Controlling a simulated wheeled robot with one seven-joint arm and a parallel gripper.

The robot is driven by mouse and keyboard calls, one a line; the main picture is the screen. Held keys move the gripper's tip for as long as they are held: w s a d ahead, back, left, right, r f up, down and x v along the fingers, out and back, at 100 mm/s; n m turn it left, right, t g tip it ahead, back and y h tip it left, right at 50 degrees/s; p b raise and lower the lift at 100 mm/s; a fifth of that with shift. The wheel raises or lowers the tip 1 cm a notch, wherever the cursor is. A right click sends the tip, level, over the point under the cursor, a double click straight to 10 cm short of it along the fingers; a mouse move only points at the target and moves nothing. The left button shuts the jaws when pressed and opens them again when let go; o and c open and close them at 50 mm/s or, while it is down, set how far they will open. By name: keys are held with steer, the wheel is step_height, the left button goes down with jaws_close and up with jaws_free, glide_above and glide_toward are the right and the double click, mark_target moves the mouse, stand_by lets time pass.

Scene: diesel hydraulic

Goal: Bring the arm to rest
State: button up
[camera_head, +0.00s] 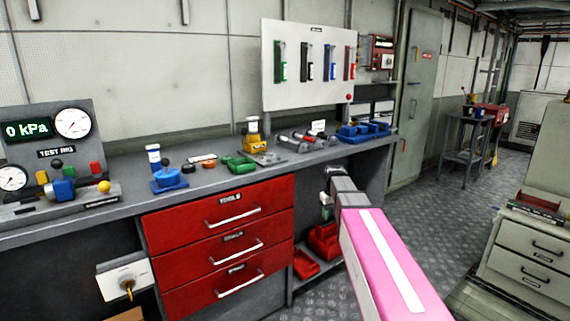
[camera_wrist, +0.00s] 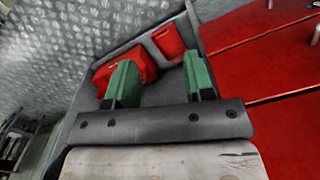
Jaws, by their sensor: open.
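My gripper (camera_wrist: 160,82) shows in the wrist view with its two green fingers spread apart and nothing between them. In the head view my pink arm reaches forward from the lower right, and its end is in front of the open shelf space right of the red drawers (camera_head: 225,245). The fingers are hard to make out in the head view. In the wrist view red bins (camera_wrist: 125,66) on the grey lower shelf lie beyond the fingers, and the red drawer fronts (camera_wrist: 265,60) are at the right.
The grey workbench (camera_head: 205,182) carries a gauge panel (camera_head: 55,140), a blue part (camera_head: 169,178), green parts (camera_head: 238,163) and a blue rack (camera_head: 363,131). A white tool board (camera_head: 308,65) stands behind. A drawer cabinet (camera_head: 525,255) is at the right. The patterned floor (camera_head: 425,200) between is clear.

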steer(key=s+f+m, duration=0.1)
steer(key=s+f, duration=0.6)
steer(key=s, duration=0.3)
steer(key=s+f+m, duration=0.2)
steer(key=s+f, duration=0.6)
steer(key=s, duration=0.2)
steer(key=shift+s, duration=0.15)
steer(key=shift+f, duration=0.1)
